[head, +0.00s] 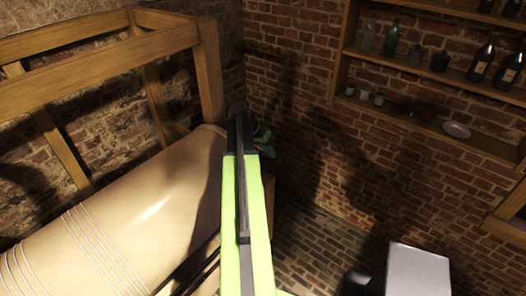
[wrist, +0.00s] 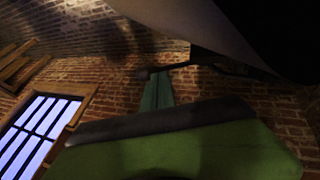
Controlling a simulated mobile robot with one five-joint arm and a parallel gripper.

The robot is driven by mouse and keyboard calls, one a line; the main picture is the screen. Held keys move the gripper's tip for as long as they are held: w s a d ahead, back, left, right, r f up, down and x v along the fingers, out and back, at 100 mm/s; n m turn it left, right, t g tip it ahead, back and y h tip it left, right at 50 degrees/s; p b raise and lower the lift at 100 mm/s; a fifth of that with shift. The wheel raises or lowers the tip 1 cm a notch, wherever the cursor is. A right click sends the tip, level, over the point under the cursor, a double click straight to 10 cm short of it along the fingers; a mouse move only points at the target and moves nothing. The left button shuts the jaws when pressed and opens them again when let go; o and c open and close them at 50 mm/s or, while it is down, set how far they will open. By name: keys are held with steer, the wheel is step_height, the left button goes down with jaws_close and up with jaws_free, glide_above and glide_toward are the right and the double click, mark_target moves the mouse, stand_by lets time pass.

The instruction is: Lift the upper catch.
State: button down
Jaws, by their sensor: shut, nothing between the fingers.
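I cannot make out the upper catch in either view. In the head view my green arm reaches forward and hides what lies behind it. My gripper (head: 264,144) shows only as a small, dark, green-edged shape just right of the arm's far end, beside the end of a large tan cylinder (head: 150,205). It is shut with nothing visible in it. In the wrist view green parts of mine fill the bottom and middle. A pale curved surface, perhaps the cylinder, hangs across the upper right of that view. I cannot tell whether anything touches my gripper.
A wooden frame (head: 100,64) stands around the cylinder, with a post near my arm's far end. Wooden shelves (head: 440,72) with bottles hang on the brick wall at right. A pale box (head: 418,270) is at lower right. Brick floor between is open. A barred window (wrist: 40,130) shows at left.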

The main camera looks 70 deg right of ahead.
steer(key=shift+s+f, duration=0.2)
steer(key=shift+s, duration=0.15)
